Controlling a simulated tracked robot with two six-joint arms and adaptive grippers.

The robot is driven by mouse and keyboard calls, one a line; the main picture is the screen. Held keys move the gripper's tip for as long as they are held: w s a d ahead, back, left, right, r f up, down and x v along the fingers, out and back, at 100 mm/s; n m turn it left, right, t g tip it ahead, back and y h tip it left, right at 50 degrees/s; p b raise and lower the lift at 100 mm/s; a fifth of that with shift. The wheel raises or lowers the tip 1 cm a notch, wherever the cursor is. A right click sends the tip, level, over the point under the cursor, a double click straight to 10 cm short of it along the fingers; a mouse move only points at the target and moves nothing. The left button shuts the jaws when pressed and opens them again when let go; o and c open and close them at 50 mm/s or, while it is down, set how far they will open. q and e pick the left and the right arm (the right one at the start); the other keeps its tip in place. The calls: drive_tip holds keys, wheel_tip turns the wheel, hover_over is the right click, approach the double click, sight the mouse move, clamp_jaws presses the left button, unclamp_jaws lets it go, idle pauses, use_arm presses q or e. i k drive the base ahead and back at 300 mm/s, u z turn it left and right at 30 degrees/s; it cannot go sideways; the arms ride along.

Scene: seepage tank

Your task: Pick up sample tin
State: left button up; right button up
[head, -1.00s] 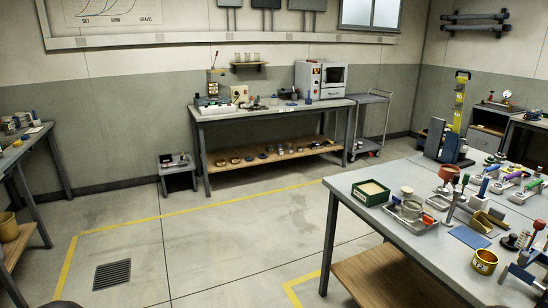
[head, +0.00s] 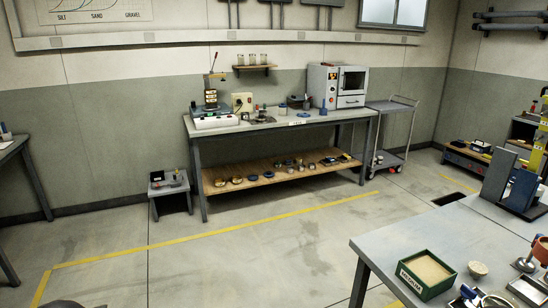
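Several small round tins or dishes stand in a row on the wooden lower shelf (head: 225,190) of the bench at the back wall. One yellowish tin (head: 237,180) is near the left end, and a small pale one (head: 299,161) is further right. They are too small to tell which is the sample tin. Neither of my grippers is in view.
The bench top (head: 270,125) carries instruments and an oven (head: 336,86). A low grey stool (head: 169,190) stands left of it, a cart (head: 391,130) right. A grey table (head: 400,250) with a green sand box (head: 427,274) fills the lower right. The middle floor is clear.

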sight(245, 115)
drive_tip(key=i, duration=3.8)
drive_tip(key=u, duration=0.3)
